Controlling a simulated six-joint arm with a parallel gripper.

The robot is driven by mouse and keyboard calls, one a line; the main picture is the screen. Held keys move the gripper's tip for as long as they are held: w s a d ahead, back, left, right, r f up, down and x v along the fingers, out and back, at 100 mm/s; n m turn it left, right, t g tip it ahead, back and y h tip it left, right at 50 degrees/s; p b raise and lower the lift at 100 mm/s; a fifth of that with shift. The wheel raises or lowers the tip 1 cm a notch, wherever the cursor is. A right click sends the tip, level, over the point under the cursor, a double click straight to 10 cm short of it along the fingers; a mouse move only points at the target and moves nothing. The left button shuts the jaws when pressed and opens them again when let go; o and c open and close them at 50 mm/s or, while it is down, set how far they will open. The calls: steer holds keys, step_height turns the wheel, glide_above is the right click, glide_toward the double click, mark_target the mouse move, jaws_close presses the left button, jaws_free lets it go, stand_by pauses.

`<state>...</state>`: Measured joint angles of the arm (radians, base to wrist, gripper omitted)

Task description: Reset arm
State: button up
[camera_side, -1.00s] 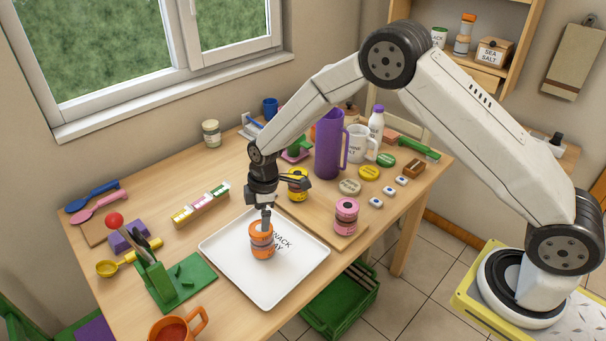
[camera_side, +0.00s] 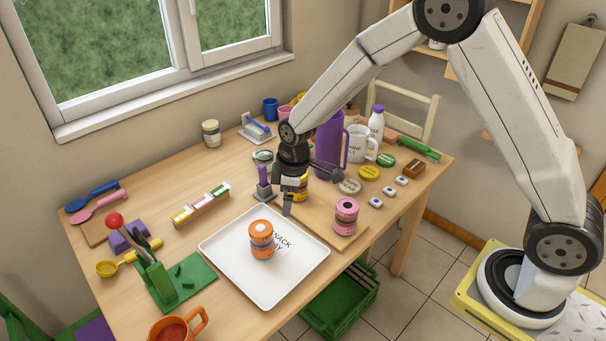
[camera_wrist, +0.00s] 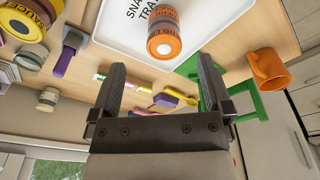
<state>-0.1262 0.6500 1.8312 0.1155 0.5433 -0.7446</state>
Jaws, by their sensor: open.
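My gripper (camera_side: 284,200) is open and empty. In the side view it hangs above the table, just behind the back corner of the white snack tray (camera_side: 222,252), in front of the yellow jar (camera_side: 301,188), which it partly hides. In the wrist view my gripper (camera_wrist: 160,78) shows two spread fingers with nothing between them. The orange jar (camera_side: 261,240) stands upright on the tray, apart from the gripper. It also shows in the wrist view (camera_wrist: 164,36), beyond the fingers.
A pink jar (camera_side: 346,216) stands on a wooden board to the right. A purple pitcher (camera_side: 329,145) and a white mug (camera_side: 361,145) are close behind the gripper. A green cutlery holder (camera_side: 168,284) and an orange mug (camera_side: 180,328) are at the front left.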

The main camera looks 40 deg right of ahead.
steer(key=s+d+r+m, duration=0.2)
steer(key=s+m, duration=0.1)
steer(key=s, duration=0.3)
steer(key=s+d+r+m, duration=0.2)
steer(key=s+m, duration=0.1)
steer(key=s, duration=0.3)
steer(key=s+d+r+m+t, duration=0.1)
steer(key=s+d+r+m, duration=0.1)
steer(key=s, duration=0.4)
steer(key=shift+s+d+r+m+h, duration=0.15)
steer(key=shift+d+r+m+h, duration=0.2)
steer(key=shift+d+m+h, duration=0.1)
